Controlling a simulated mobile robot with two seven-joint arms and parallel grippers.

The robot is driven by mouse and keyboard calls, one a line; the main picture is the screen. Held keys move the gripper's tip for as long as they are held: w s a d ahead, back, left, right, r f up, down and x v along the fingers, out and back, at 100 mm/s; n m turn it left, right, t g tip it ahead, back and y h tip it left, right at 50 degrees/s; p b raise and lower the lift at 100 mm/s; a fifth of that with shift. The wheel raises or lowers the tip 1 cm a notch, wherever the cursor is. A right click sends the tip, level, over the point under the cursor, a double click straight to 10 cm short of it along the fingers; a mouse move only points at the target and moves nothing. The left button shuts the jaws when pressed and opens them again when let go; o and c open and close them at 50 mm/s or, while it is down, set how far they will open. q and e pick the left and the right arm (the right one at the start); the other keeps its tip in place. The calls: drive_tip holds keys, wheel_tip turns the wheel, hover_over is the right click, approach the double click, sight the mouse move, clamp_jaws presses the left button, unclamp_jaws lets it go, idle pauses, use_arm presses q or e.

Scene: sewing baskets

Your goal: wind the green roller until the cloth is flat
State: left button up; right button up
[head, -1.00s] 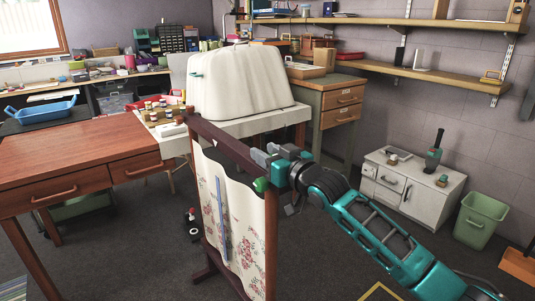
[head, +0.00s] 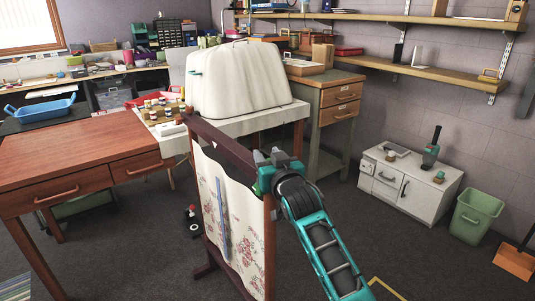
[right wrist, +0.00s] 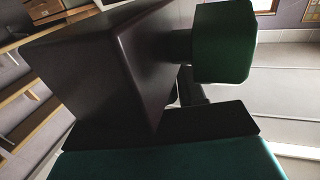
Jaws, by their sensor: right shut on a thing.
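The cloth (head: 238,215), cream with pink flowers, hangs on the dark wooden frame (head: 225,140). Its top edge dips in waves and a blue strip (head: 222,215) runs down it. The green roller's knob shows only as a sliver (head: 257,190) beside my right gripper. The knob (right wrist: 224,44) is large in the right wrist view, beside the frame's dark block (right wrist: 110,65). My right gripper (head: 271,157) is shut at the frame's right upper end, apparently on the green roller; the contact itself is hidden. My left gripper is not in view.
A wooden desk (head: 85,155) stands left of the frame. Behind it, a white ribbed cover (head: 240,85) rests on a pale table. A white cabinet (head: 410,188) and green bin (head: 475,215) stand at right. Open carpet lies between them and the frame.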

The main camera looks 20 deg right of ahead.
drive_tip(key=shift+r+m+h, duration=0.15)
drive_tip(key=shift+m+h, duration=0.45)
drive_tip(key=shift+h, duration=0.3)
drive_tip(key=shift+d, duration=0.1)
drive_tip(key=o, duration=0.7)
drive_tip(key=shift+o, duration=1.3)
drive_tip(key=shift+s, duration=0.15)
